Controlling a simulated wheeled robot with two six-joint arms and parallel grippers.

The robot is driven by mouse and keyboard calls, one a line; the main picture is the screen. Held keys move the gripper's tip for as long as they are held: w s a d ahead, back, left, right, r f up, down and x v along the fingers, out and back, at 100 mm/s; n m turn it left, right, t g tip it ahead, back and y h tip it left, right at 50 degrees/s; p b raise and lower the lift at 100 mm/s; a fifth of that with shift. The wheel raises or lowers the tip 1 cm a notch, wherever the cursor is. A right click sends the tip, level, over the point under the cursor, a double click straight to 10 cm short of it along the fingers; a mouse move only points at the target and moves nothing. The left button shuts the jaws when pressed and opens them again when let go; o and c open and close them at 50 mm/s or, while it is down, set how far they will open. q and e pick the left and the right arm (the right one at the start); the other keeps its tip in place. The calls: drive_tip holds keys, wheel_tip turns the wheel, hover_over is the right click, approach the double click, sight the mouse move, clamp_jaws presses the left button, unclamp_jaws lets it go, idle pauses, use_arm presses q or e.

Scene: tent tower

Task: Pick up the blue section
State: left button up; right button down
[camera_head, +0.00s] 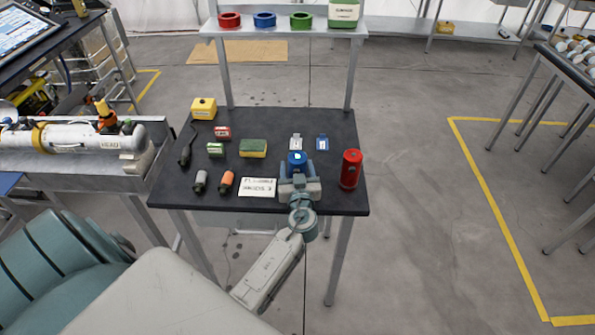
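A blue cylinder (297,158), which looks like the blue section, stands near the front right of the dark table. The lower part of the cylinder is hidden by the gripper. I cannot tell whether the fingers press on it or only stand around it, nor whether it is lifted.
A red cylinder (350,170) stands close on the right. A white sign (258,187) lies left of the gripper. A blue card (322,143), a grey card (296,142) and a sponge (253,148) lie behind. A raised shelf (280,30) at the back holds coloured rings, including a blue ring (264,20).

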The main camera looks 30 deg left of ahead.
use_arm(q)
drive_tip(key=c, duration=1)
drive_tip(key=shift+r, duration=0.15)
